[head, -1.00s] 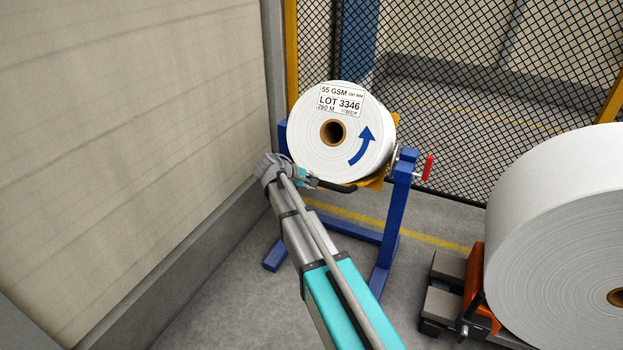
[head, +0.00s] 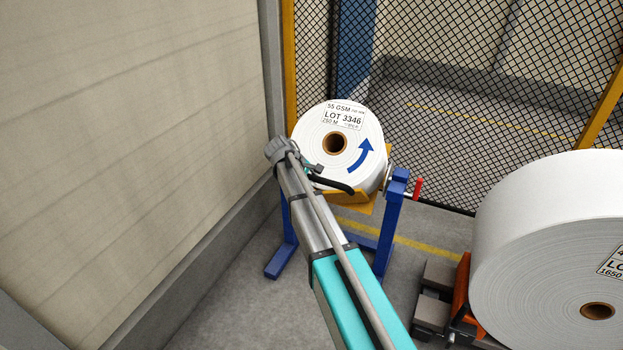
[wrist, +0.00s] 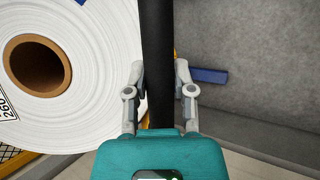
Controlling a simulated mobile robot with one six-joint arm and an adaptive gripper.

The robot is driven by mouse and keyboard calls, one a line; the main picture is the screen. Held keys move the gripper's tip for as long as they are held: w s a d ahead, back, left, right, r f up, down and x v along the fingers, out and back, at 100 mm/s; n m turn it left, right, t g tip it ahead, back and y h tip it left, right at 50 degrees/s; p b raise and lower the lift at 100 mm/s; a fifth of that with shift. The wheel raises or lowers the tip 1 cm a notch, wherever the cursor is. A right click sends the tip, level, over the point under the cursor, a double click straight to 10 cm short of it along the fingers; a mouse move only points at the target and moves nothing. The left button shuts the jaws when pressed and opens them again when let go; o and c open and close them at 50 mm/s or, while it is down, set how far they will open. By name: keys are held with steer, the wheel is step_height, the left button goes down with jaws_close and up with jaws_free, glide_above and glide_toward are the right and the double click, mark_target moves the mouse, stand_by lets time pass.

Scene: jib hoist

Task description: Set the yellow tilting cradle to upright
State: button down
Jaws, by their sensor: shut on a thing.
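The yellow tilting cradle (head: 350,198) hangs in a blue stand and carries a white roll (head: 372,135) with a brown core. The roll's labelled face is turned toward me and somewhat upward, so the cradle stands tilted. A black handle bar (head: 332,184) runs along the cradle's front. In the wrist view the handle (wrist: 157,60) passes upright between the two fingers. My gripper (wrist: 158,85) is shut on the handle, with the roll's face close on the left. In the head view my arm hides the left part of the cradle and most of the gripper.
The blue stand (head: 390,225) has a red lever (head: 418,188) at its right. A large white roll (head: 540,210) on an orange-and-grey carrier stands at the right. A beige wall (head: 130,120) is close on the left, with mesh fence (head: 450,100) behind.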

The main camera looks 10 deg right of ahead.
steer(key=w+d+r+g+y+p, duration=0.1)
steer(key=w+d+r+p, duration=0.8)
steer(key=w+r+p, duration=0.3)
steer(key=shift+w+r+g+y+p, duration=0.3)
steer(key=shift+w+r+g+p, duration=0.1)
steer(key=shift+r+p, duration=1.15)
steer(key=shift+d+f, duration=0.15)
steer(key=shift+c, duration=2.2)
jaws_free()
steer(key=shift+s, duration=0.15)
